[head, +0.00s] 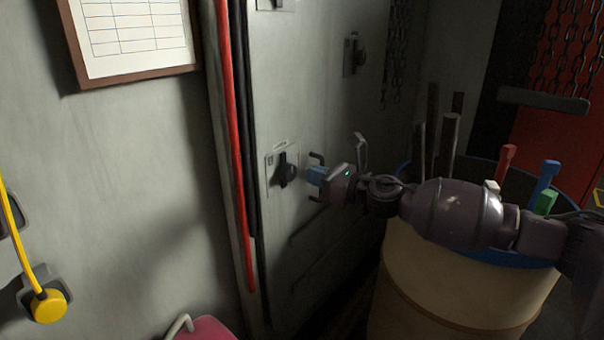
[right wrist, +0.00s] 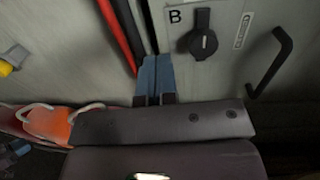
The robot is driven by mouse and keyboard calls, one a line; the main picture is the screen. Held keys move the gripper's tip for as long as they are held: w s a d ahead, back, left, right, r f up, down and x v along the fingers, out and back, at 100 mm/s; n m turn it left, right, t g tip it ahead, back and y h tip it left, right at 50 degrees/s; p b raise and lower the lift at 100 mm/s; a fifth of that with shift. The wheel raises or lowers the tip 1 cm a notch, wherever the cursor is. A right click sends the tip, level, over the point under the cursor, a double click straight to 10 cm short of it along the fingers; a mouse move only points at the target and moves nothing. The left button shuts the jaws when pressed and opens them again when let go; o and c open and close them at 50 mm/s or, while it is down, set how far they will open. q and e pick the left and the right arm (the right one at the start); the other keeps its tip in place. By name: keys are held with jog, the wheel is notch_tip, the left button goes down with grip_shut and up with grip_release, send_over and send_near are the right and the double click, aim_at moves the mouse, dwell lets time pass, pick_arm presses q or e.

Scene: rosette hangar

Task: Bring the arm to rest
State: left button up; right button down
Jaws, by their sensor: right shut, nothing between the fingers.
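My right arm reaches in from the right in the head view. Its right gripper (head: 314,176) is in front of a grey wall plate with a black rotary knob (head: 284,170). In the right wrist view the blue fingertips (right wrist: 155,78) are together with nothing between them. There the knob (right wrist: 203,42) sits on a plate marked "B", above and to the right of the fingertips, and they appear apart from it. The knob's bar points roughly upright. My left gripper is not in view.
A tan barrel (head: 445,290) with a blue rim stands below my right arm, with red, blue and green handles in it. Red and black cables (head: 235,150) run down the wall left of the knob. A black bar handle (right wrist: 272,62) is right of it. A yellow plug (head: 48,306) hangs lower left.

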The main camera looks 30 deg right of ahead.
jog(key=shift+v, duration=1.85)
jog(key=s+a+f+m+h, duration=0.2)
jog(key=s+f+m+h, duration=0.15)
jog(key=f+m, duration=0.85)
jog(key=s+a+f+m+h, duration=0.15)
jog(key=s+f+m, duration=0.35)
jog(key=m, duration=1.3)
jog(key=s+a+f+m+g+h, duration=0.1)
jog(key=s+a+f+m+g, duration=0.1)
jog(key=s+f+m, duration=0.3)
jog(key=s+a+f+m+g+h, duration=0.2)
jog(key=s+f+m, duration=0.3)
jog(key=s+f, duration=0.8)
jog(key=shift+s+a+f+m+h, duration=0.2)
jog(key=shift+s+f+m+h, duration=0.05)
jog(key=shift+s+m+h, duration=0.05)
